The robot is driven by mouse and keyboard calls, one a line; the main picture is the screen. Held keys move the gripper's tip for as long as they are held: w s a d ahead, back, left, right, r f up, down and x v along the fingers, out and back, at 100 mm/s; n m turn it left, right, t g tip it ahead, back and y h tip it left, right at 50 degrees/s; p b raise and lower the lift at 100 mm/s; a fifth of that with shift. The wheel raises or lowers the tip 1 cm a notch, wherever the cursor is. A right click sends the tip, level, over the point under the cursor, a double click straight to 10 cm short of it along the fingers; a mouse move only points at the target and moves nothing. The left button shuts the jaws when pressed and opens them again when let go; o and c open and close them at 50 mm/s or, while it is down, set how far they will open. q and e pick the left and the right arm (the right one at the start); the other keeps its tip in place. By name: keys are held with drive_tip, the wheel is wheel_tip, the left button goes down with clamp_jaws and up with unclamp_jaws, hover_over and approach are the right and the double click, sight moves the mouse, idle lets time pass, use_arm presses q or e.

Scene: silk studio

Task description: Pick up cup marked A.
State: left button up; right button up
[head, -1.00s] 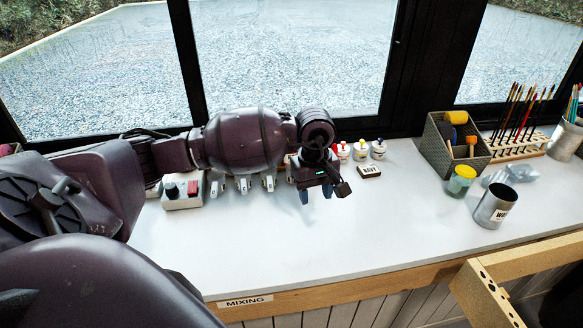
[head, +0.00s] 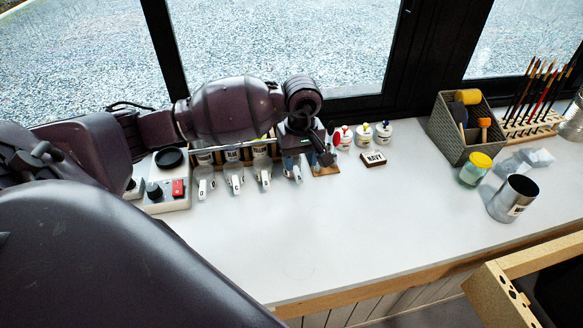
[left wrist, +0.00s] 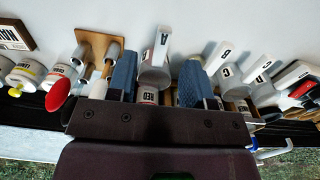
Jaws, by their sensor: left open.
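The cup marked A (left wrist: 154,72) is whitish-grey with a white lettered tab, and stands in the row along the back of the counter. In the left wrist view it lies between the two blue fingers of my open left gripper (left wrist: 157,85), with no clear contact visible. In the head view only its tab (head: 297,173) shows clearly below my left gripper (head: 298,160); the arm hides much of the rest. Similar tabbed cups marked B (head: 264,174) and others stand to its left in the head view. My right gripper is not in view.
A control box (head: 166,190) stands left of the cups. Paint bottles (head: 364,137) and a NAVY label block (head: 373,158) stand to the right, with a grey caddy (head: 462,128) and a metal tin (head: 511,199) farther right. The counter front (head: 310,235) is clear.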

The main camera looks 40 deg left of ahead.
sight(298, 176)
use_arm(q)
drive_tip(key=shift+s+a+f, duration=0.1)
drive_tip(key=shift+s+f, duration=0.05)
drive_tip(key=shift+f, duration=2.85)
clamp_jaws()
